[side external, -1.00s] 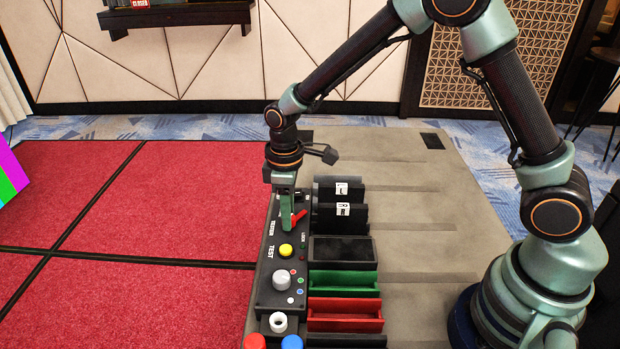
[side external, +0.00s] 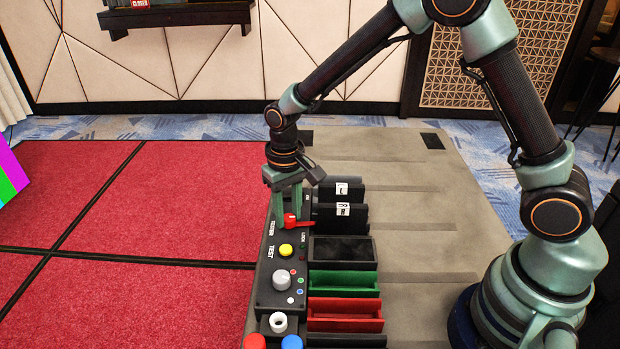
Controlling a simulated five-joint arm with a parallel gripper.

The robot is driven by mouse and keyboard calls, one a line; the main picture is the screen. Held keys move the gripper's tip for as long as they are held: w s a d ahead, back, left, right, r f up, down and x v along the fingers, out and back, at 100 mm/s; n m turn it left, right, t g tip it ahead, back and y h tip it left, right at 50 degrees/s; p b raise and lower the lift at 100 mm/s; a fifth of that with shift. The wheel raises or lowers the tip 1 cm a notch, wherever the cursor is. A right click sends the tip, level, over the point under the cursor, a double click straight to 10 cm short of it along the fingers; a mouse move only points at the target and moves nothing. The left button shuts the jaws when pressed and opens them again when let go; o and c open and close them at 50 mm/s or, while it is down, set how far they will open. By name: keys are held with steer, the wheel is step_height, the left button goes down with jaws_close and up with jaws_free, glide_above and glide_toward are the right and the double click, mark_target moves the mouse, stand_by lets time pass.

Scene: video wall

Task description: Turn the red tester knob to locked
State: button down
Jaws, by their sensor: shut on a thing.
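The red tester knob (side external: 290,220) is on the far part of a long black panel (side external: 268,268), beside printed labels that include LOCK. My gripper (side external: 288,216) points down over the knob, with its green fingers on either side of it. It is shut on the knob. The fingers hide part of the knob, so its exact pointing direction is hard to read.
Nearer on the panel are a yellow button (side external: 286,250), a grey knob (side external: 281,280), a white ring (side external: 278,321), a red button (side external: 255,342) and a blue button (side external: 291,342). Black, green (side external: 344,284) and red (side external: 345,316) bins line its right side.

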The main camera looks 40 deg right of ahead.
mark_target(289, 217)
steer(key=shift+r+m, duration=0.1)
steer(key=shift+m, duration=0.4)
steer(key=c, duration=0.5)
jaws_free()
step_height(289, 217, up, 12)
stand_by(0.4)
